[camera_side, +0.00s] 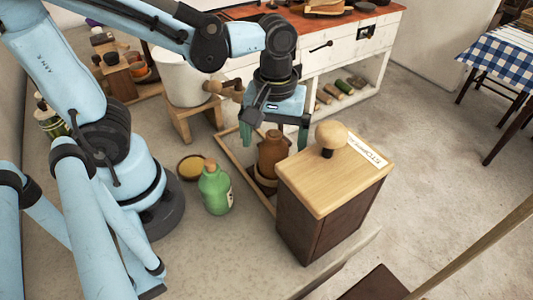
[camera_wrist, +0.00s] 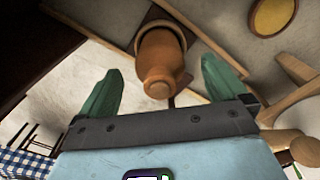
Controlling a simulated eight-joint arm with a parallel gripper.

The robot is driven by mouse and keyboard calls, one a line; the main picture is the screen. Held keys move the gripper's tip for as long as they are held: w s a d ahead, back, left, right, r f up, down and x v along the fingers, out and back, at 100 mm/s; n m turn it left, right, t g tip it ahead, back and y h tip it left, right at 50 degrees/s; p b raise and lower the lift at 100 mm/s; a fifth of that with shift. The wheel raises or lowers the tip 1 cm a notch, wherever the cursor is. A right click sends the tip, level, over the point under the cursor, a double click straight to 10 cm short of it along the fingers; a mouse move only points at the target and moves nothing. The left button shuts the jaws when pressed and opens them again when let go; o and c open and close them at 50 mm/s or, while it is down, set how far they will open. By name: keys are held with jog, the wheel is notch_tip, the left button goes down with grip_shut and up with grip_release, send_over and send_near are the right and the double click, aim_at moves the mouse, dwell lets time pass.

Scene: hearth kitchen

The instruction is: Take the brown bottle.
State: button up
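The brown bottle (camera_side: 272,158) stands upright in a small brown holder (camera_side: 264,184) behind the wooden box. In the wrist view the bottle (camera_wrist: 160,58) shows neck toward the camera, between my two green fingers. My gripper (camera_side: 277,138) is open above the bottle, its fingers spread to either side of the neck. The gripper (camera_wrist: 160,75) holds nothing in the wrist view. I cannot tell whether a finger touches the bottle. The box hides part of the bottle's lower right side in the side view.
A wooden box with a round knob (camera_side: 330,170) stands close right of the bottle. A green bottle (camera_side: 215,188) and a yellow-filled dish (camera_side: 191,167) stand to the left. A low wooden frame (camera_side: 231,155) surrounds the bottle's place. A white pot (camera_side: 181,80) sits behind on a wooden stand.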

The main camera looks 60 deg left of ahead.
jog(key=c, duration=1.2)
jog(key=shift+r, duration=0.35)
jog(key=c, duration=0.6)
jog(key=shift+r, duration=2.2)
grip_shut()
